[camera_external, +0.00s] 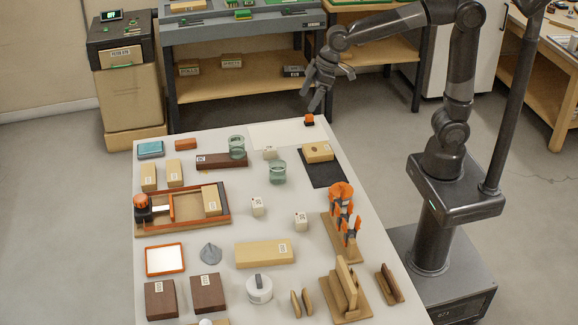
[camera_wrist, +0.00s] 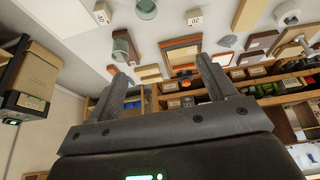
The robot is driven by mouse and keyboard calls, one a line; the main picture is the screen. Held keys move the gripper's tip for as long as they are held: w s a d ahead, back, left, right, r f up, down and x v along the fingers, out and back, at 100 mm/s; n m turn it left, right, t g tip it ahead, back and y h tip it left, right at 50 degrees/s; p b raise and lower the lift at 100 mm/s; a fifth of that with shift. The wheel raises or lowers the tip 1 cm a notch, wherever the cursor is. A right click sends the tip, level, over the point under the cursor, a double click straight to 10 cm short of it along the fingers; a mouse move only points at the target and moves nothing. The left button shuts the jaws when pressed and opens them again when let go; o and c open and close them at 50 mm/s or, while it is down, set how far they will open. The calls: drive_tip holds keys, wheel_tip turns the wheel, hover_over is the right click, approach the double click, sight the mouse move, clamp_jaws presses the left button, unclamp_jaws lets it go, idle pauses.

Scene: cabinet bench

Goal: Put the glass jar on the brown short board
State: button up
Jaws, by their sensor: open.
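Two greenish glass jars stand on the white table in the external view. One glass jar (camera_external: 277,173) is on the bare tabletop. The other glass jar (camera_external: 237,147) is at the right end of a flat dark brown board (camera_external: 215,161); I cannot tell whether it rests on the board or just behind it. A glass jar (camera_wrist: 122,47) also shows in the wrist view. My gripper (camera_external: 316,107) is open and empty above the table's far right corner, apart from both jars; its fingers (camera_wrist: 161,71) are spread in the wrist view.
A small orange-black block (camera_external: 309,120) lies near my gripper. Orange clamps (camera_external: 341,201) stand at the right. Bare tabletop lies between items.

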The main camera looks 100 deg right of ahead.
drive_tip(key=s+a, duration=0.4)
drive_tip(key=s, duration=0.8)
drive_tip(key=s+a+f, duration=0.1)
drive_tip(key=s+a, duration=0.3)
drive_tip(key=s, duration=0.8)
drive_tip(key=shift+s+a+f+t, duration=0.15)
drive_tip(key=shift+a+t, duration=0.15)
drive_tip(key=shift+o, duration=0.3)
